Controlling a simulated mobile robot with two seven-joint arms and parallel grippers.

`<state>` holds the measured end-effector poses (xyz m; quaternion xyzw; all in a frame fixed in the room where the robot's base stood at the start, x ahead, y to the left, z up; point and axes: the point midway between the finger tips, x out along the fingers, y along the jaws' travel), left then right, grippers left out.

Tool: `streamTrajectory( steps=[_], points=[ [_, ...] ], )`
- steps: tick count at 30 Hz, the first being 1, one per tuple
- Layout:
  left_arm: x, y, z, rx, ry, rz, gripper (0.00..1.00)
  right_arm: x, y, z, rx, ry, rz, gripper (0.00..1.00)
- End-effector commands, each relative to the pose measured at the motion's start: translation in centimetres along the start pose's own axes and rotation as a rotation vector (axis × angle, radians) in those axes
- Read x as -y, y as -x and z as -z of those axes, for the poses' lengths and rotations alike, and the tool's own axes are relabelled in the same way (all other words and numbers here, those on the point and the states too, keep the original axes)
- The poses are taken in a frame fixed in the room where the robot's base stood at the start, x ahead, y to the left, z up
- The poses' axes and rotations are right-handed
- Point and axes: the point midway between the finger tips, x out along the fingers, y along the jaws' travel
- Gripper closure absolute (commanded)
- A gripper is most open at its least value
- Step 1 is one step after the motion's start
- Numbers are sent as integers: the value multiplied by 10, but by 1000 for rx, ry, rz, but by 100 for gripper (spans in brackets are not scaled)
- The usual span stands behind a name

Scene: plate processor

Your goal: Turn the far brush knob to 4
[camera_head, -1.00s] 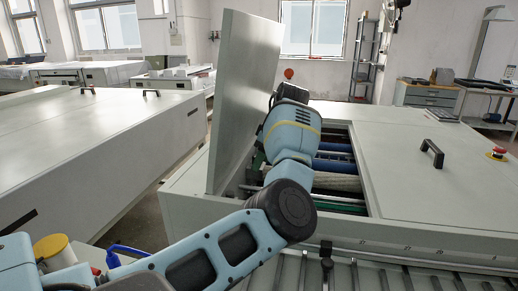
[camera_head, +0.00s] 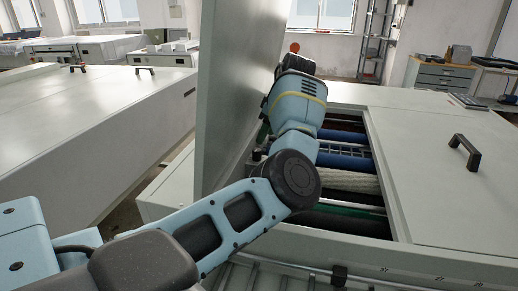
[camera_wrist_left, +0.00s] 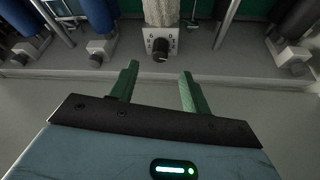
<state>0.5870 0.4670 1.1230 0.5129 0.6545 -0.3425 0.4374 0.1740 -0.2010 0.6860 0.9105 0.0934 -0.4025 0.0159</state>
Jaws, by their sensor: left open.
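In the left wrist view a black knob (camera_wrist_left: 160,48) sits on a pale dial plate with dark marks, at the end of a whitish brush roller (camera_wrist_left: 158,12). My left gripper (camera_wrist_left: 159,68) is open and empty. Its two green fingers point at the knob, one to each side of its line, with a gap before it. In the head view the white brush roller (camera_head: 350,180) lies in the open machine bay. My left arm covers the knob side there, and the gripper is mostly hidden. My right gripper is out of view.
A raised grey lid (camera_head: 235,80) stands upright beside my left arm. Blue rollers (camera_head: 345,160) lie near the brush. Other dark knobs (camera_wrist_left: 96,60) sit along the inner wall in the wrist view. A flat cover with a black handle (camera_head: 465,152) is at the right.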

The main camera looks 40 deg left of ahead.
Motion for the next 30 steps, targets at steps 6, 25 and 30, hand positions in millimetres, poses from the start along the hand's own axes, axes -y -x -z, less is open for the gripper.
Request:
streamTrajectory(
  steps=[6,25,30],
  points=[
    [1,-19,0,1,0,2,52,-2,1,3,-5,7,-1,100],
    [0,-78,0,0,0,1,52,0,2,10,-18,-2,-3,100],
    [0,-78,0,0,0,1,54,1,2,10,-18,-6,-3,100]
  ],
)
